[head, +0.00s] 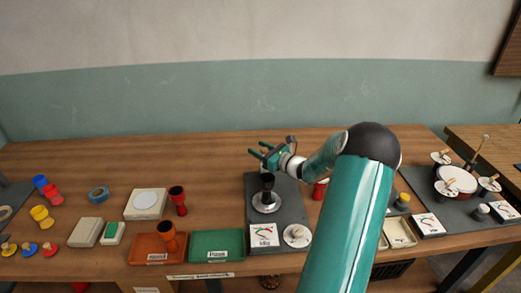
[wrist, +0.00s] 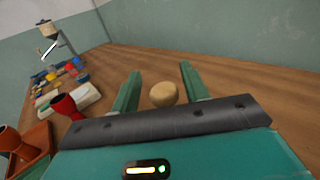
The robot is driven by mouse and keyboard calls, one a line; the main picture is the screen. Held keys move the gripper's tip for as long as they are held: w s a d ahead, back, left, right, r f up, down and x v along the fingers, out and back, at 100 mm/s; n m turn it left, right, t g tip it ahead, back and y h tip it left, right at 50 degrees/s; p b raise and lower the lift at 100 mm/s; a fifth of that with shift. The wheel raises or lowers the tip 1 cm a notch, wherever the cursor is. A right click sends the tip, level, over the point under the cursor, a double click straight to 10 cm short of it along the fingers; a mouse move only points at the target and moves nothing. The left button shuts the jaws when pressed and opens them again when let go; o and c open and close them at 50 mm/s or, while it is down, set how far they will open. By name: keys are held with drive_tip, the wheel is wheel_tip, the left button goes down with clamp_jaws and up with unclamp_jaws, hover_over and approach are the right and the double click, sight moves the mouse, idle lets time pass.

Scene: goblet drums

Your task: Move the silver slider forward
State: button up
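My gripper (head: 264,152) is over the far end of a dark mat (head: 289,189); its fingers are apart. In the wrist view, my gripper (wrist: 159,76) has a round tan wooden knob (wrist: 163,94) showing between its fingers, with gaps on both sides. What the knob sits on is hidden. On the mat, a black goblet (head: 267,183) stands on a silver round base (head: 267,203), nearer than my gripper. A silver disc (head: 297,241) with a small pale knob is at the mat's near right corner. I cannot tell which silver piece is the slider.
A green tray (head: 217,244) and an orange tray (head: 150,249) lie left of the mat. A red goblet (head: 178,198) stands behind them. A drum set (head: 456,181) is at right. The table behind my gripper looks clear.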

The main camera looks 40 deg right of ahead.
drive_tip(key=s+d, duration=0.1)
drive_tip(key=s, duration=1.2)
drive_tip(key=shift+s, duration=0.4)
drive_tip(key=w+a+r+n+g+y, duration=0.15)
drive_tip(key=a+n+g, duration=0.35)
drive_tip(key=a, duration=0.5)
drive_tip(key=w+a+r+n+g+y, duration=0.1)
drive_tip(key=a+r+n+g+y, duration=0.2)
drive_tip(key=a+n, duration=0.55)
drive_tip(key=w+a+r+n+g+y, duration=0.1)
drive_tip(key=a+r+n+g+y, duration=0.2)
drive_tip(key=a, duration=1)
drive_tip(key=s+a+r+n+h, duration=0.3)
drive_tip(key=s+a+n, duration=0.3)
drive_tip(key=n, duration=0.3)
drive_tip(key=s+a+r+n+g+h, duration=0.1)
drive_tip(key=s+a+r+n+h, duration=0.2)
drive_tip(key=s+a+n+h, duration=0.3)
drive_tip(key=s+n, duration=0.2)
drive_tip(key=n, duration=0.1)
drive_tip(key=shift+s+a, duration=0.3)
drive_tip(key=shift+a, duration=0.05)
